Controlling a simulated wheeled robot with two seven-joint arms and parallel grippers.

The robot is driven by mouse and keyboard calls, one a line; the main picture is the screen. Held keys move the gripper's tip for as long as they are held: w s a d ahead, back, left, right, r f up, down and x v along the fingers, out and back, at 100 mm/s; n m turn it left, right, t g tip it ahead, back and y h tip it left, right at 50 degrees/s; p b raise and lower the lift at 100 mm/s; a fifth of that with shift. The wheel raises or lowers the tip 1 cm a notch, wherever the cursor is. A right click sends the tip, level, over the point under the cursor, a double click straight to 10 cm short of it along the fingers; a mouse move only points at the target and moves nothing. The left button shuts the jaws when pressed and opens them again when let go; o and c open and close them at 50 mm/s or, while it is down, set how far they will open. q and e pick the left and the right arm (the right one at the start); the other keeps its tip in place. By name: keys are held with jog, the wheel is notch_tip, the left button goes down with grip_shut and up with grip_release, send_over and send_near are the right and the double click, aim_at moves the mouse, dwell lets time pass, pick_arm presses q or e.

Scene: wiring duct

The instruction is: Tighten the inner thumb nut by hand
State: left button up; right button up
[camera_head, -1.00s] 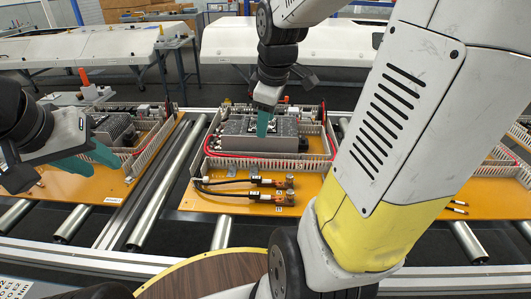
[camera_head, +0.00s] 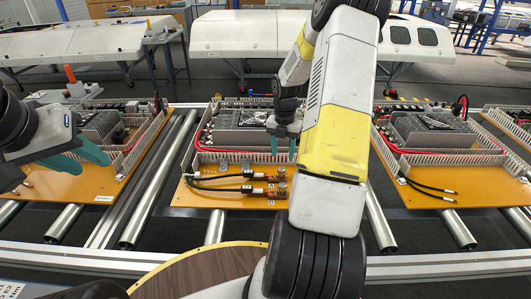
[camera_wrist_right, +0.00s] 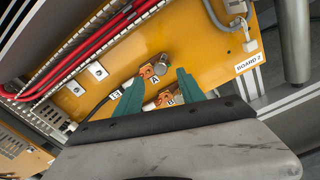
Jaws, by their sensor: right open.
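The middle orange board (camera_head: 210,200) carries two black cables ending in copper-coloured terminals near its front right. In the right wrist view these are terminal A (camera_wrist_right: 148,72) and terminal B (camera_wrist_right: 152,104), with a small round metal nut (camera_wrist_right: 162,58) at the end of A. The thumb nuts are too small to tell apart in the head view. My right gripper (camera_head: 283,150) is open and empty, above the board just behind the terminals. In the wrist view its green fingers (camera_wrist_right: 157,88) stand on either side of the terminals. My left gripper (camera_head: 92,168) is open and empty over the left board.
A grey finned block (camera_head: 240,138) and slotted duct walls with a red cable stand behind the terminals. A similar board (camera_head: 450,195) lies to the right. Metal rollers (camera_head: 155,185) run between boards. A round wooden top (camera_head: 205,275) is at the front.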

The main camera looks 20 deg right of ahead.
aim_at(282, 168)
notch_tip(282, 168, down, 6)
jog(key=shift+a+f, duration=0.1)
jog(key=shift+f, duration=0.15)
grip_shut()
